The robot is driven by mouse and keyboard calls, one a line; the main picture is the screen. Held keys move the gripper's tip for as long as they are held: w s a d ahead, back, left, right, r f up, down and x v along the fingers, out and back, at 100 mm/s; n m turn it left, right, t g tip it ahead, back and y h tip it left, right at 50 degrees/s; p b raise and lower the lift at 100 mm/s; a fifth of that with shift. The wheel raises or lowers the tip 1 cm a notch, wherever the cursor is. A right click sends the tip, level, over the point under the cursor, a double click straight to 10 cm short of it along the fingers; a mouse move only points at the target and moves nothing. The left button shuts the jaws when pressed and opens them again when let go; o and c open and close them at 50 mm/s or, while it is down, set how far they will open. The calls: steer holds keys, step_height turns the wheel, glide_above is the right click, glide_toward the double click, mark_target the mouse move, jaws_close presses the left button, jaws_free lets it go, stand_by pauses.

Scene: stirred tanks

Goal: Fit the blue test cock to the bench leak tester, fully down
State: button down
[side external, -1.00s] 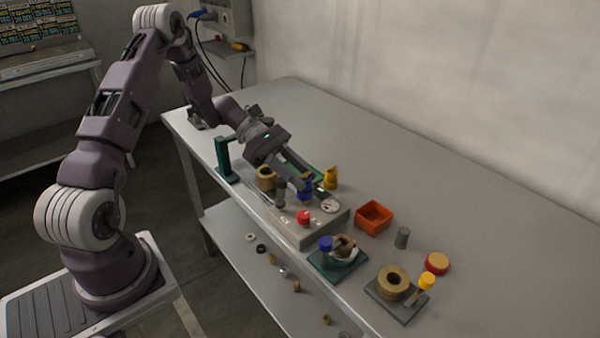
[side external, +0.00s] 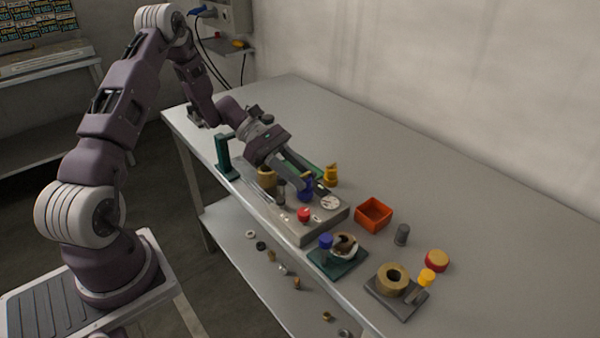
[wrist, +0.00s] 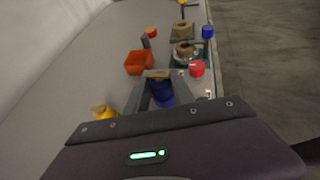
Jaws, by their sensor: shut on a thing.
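The bench leak tester is a low grey box (side external: 296,232) with a red knob (side external: 303,214) and a round white gauge (side external: 330,203) on top. My gripper (side external: 306,183) is over the tester's rear part, shut on the blue test cock (side external: 306,195). In the wrist view the blue test cock (wrist: 162,93) shows between my fingers, with a tan piece above it. The red knob (wrist: 197,68) is close by on the right. The cock's lower end is hidden, so I cannot tell whether it is seated.
A green plate (side external: 340,264) with another blue-capped part (side external: 326,242) stands in front of the tester. An orange bin (side external: 373,217), grey peg (side external: 402,235), red-and-tan cap (side external: 437,261) and yellow fitting (side external: 331,176) stand nearby. The right rear bench is clear.

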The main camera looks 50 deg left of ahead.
steer(key=shift+f, duration=0.6)
stand_by(0.6)
steer(key=shift+c, duration=2.2)
jaws_free()
steer(key=shift+r, duration=0.15)
steer(key=shift+r, duration=3.9)
